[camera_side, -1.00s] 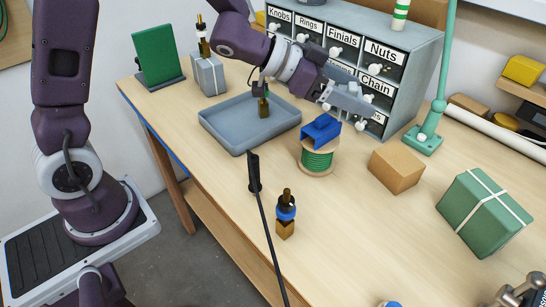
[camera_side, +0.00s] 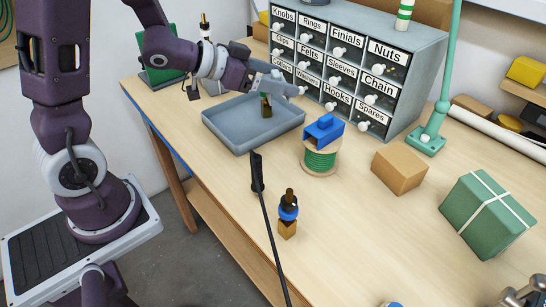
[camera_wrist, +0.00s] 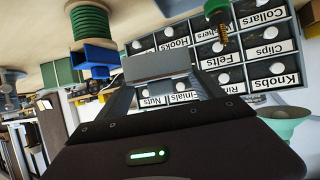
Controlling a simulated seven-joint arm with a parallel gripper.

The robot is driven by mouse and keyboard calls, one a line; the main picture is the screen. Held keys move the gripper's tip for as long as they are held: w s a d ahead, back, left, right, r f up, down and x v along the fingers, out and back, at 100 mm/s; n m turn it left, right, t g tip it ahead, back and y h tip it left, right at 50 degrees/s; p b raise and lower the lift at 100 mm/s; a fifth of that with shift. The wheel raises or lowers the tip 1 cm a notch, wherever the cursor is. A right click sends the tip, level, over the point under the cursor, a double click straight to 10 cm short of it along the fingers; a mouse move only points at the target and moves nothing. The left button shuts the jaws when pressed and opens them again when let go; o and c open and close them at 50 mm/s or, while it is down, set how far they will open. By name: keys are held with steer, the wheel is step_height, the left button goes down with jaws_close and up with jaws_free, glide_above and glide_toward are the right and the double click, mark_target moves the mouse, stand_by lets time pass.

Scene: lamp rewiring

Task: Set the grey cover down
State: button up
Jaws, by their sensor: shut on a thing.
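My gripper (camera_side: 273,82) is shut on a grey cover (camera_wrist: 157,66), a plain grey piece that shows between the fingers in the wrist view. In the side view the grey cover (camera_side: 286,86) is small and partly blends with my grey fingers. My gripper is above the back right edge of the grey-blue tray (camera_side: 228,136), in front of the drawer cabinet. A small brass and green fitting (camera_side: 266,106) stands in the tray, just below and left of my fingers. I cannot tell whether the cover touches anything.
The labelled drawer cabinet (camera_side: 355,45) stands close behind my gripper. A green wire spool (camera_side: 320,160) with a blue block (camera_side: 323,130) on it stands right of the tray.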

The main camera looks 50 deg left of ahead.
steer(key=shift+w, duration=0.1)
steer(key=w+d+r+n+y, duration=0.2)
steer(key=w+d+r, duration=0.2)
steer(key=w+d, duration=0.35)
steer(key=w+d+r+n+y, duration=0.2)
steer(key=w+d+r, duration=0.3)
steer(key=d, duration=0.4)
steer(key=s+d+f+n+y, duration=0.3)
steer(key=d+f+y, duration=0.1)
steer(key=d+f, duration=0.1)
steer(key=shift+d+f, duration=0.3)
steer(key=shift+f, duration=0.1)
steer(key=s+d+f+n+y, duration=0.1)
steer(key=s+f, duration=0.1)
steer(key=s, duration=0.1)
steer(key=s+d+f+n+g+y, duration=0.1)
steer(key=s+f, duration=0.2)
steer(key=s, duration=0.1)
steer(key=s+d+f+n, duration=0.1)
steer(key=s+f, duration=0.2)
steer(key=s, duration=0.1)
steer(key=shift+s+f+y, duration=0.15)
steer(key=shift+y, duration=0.25)
steer(key=shift+s+f, duration=0.15)
steer(key=shift+f, duration=3.25)
steer(key=shift+f, duration=0.6)
